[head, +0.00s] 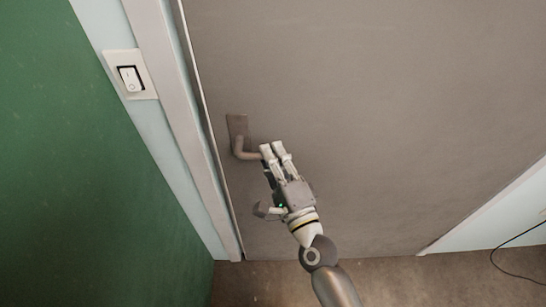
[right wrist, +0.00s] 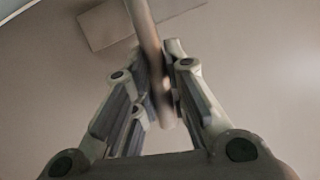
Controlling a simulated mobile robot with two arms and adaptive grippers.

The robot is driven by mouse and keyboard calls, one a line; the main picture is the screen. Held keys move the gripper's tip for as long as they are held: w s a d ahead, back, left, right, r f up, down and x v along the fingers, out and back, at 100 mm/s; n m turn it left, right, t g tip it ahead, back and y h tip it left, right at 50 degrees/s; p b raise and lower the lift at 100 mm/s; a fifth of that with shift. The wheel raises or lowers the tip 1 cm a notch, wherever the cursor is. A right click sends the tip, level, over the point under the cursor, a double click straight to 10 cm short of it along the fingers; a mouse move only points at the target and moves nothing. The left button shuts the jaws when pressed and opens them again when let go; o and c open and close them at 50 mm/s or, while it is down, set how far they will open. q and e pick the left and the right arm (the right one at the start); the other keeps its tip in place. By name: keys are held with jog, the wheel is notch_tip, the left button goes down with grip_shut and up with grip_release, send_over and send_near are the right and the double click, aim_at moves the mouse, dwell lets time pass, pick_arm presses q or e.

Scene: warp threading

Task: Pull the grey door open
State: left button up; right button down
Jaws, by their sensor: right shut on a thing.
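The grey door (head: 380,110) fills most of the head view, with its left edge at the light door frame. Its lever handle (head: 240,150) sits near that left edge and points right from a small plate. My right gripper (head: 272,152) is at the free end of the lever, with its fingers around it. In the right wrist view the handle bar (right wrist: 148,50) runs down between the fingers of the gripper (right wrist: 158,85), which is shut on it. The door looks closed against its frame. My left gripper is not in view.
A light switch (head: 131,78) is on the pale wall left of the door frame (head: 178,100). A green surface (head: 70,170) stands at the far left. Brown floor (head: 400,280) shows below the door, and a black cable (head: 510,262) hangs at the lower right.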

aim_at(260, 142)
jog(key=f+m+t+b, duration=0.1)
jog(key=m+b, duration=0.2)
jog(key=b, duration=0.1)
jog(key=a+f+m+t+h+b, duration=0.1)
jog(key=f+m+b, duration=0.1)
jog(key=m+b, duration=0.1)
jog(key=shift+f+b, duration=0.2)
jog(key=shift+b, duration=0.45)
jog(key=shift+a+f+m+t+h+b, duration=0.15)
jog(key=shift+m+t+h+b, duration=0.15)
jog(key=shift+m+b, duration=0.3)
jog(key=shift+a+r+m+t+h+b, duration=0.1)
jog(key=shift+a+m+t+h+b, duration=0.15)
jog(key=shift+m+b, duration=0.3)
